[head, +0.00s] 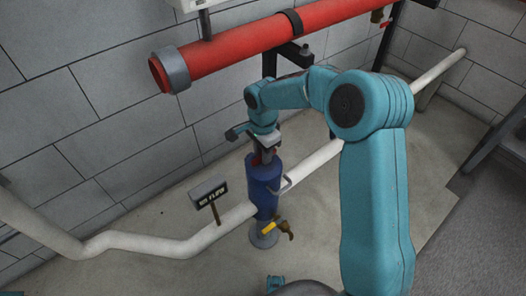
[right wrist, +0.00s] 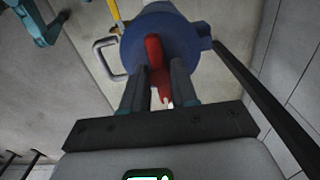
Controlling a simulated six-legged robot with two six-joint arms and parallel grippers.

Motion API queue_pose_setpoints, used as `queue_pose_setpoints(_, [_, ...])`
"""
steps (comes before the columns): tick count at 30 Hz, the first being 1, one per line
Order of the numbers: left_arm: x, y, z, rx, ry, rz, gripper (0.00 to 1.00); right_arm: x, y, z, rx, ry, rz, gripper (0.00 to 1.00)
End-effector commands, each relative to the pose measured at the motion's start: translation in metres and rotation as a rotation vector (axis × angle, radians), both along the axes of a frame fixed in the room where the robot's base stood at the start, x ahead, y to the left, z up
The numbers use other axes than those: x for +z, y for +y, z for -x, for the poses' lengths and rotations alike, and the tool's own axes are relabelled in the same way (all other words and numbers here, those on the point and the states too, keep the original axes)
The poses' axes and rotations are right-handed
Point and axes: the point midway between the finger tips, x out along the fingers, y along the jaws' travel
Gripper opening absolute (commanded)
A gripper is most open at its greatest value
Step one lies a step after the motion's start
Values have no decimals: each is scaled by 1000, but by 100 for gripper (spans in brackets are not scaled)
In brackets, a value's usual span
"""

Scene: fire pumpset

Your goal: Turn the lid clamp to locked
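A blue upright strainer body (head: 264,188) sits in the white pipe line, and its round blue top fills the upper middle of the right wrist view (right wrist: 196,34). The lid clamp (right wrist: 154,52) is a red bar on that top. My right gripper (head: 265,150) reaches down on it from above. In the right wrist view its two dark fingers (right wrist: 160,80) stand on either side of the red bar, with hardly any gap, and appear shut on it. In the head view the fingers mostly hide the clamp. My left gripper is not clearly in view.
A thick red pipe (head: 255,48) runs above, along the block wall. A white pipe (head: 150,244) passes at floor level. A small sign (head: 209,192) stands left of the body. A yellow-handled valve (head: 278,228) and a grey bail handle (right wrist: 103,62) lie close by.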

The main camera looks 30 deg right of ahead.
Motion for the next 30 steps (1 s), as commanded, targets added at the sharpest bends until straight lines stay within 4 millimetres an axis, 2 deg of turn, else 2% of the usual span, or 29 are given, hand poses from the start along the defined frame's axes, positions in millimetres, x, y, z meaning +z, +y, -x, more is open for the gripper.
queue_pose_setpoints(9, [0, 0, 0, 0, 0, 0, 0, 0, 0, 0, 3, 0, 0, 43])
queue_pose_setpoints(13, [4, 0, 0, 0, 0, 0, 0, 11, 0, 0, 3, -2, 1, 43])
queue_pose_setpoints(17, [12, 0, 0, 0, 0, 0, 0, 38, 0, -1, 3, -3, 1, 43])
queue_pose_setpoints(24, [29, 0, 0, 0, 0, 0, 0, 104, 0, -1, 3, -5, 1, 43])
queue_pose_setpoints(30, [38, 0, 0, 0, 0, 0, 0, 145, 0, 0, 2, -3, 1, 43])
